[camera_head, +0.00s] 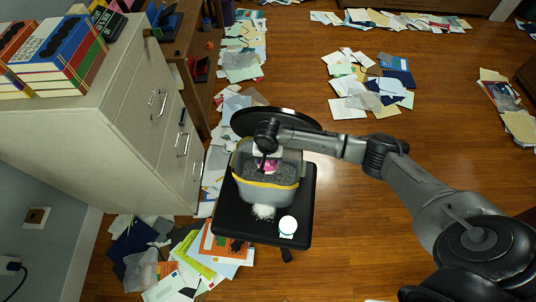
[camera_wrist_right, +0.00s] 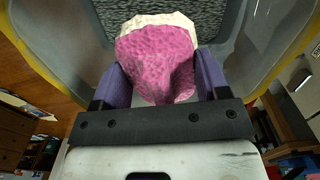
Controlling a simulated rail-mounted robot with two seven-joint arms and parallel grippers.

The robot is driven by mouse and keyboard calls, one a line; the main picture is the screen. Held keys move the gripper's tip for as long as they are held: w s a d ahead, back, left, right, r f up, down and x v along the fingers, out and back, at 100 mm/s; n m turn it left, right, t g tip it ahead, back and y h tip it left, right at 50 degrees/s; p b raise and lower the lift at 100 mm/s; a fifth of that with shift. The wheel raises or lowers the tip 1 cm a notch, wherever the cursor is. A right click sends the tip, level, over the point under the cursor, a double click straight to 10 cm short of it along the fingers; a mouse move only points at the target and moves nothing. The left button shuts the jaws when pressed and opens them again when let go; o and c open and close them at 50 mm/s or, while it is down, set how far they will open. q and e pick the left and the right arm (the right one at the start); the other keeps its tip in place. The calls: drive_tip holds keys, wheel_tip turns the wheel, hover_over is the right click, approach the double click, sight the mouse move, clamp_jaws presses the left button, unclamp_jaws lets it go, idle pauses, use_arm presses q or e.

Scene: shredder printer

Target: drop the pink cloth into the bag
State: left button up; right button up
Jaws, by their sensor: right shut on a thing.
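The pink cloth (camera_head: 268,167) is pinched in my right gripper (camera_head: 266,158), above the opening of the bag. In the right wrist view the pink cloth (camera_wrist_right: 158,62), with a cream edge, is between the two purple fingers of the right gripper (camera_wrist_right: 163,78). The bag (camera_head: 268,196) is a grey, tub-like container with a yellow band, upright on a black seat. Its grey walls (camera_wrist_right: 55,45) surround the cloth in the right wrist view, with a speckled dark inside behind it. I cannot tell how deep the cloth hangs. My left gripper is not in view.
The black seat (camera_head: 225,222) also holds a small white round item (camera_head: 288,226) and white shreds (camera_head: 263,212). A pale cabinet (camera_head: 125,110) with books on top stands at the left. Papers litter the floor. Wooden floor (camera_head: 345,245) is clear right of the seat.

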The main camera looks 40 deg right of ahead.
wheel_tip(320, 180, down, 9)
drive_tip(key=b, duration=0.3)
drive_tip(key=shift+f, duration=0.15)
idle(0.4)
drive_tip(key=shift+f, duration=0.35)
idle(0.3)
drive_tip(key=o, duration=0.9)
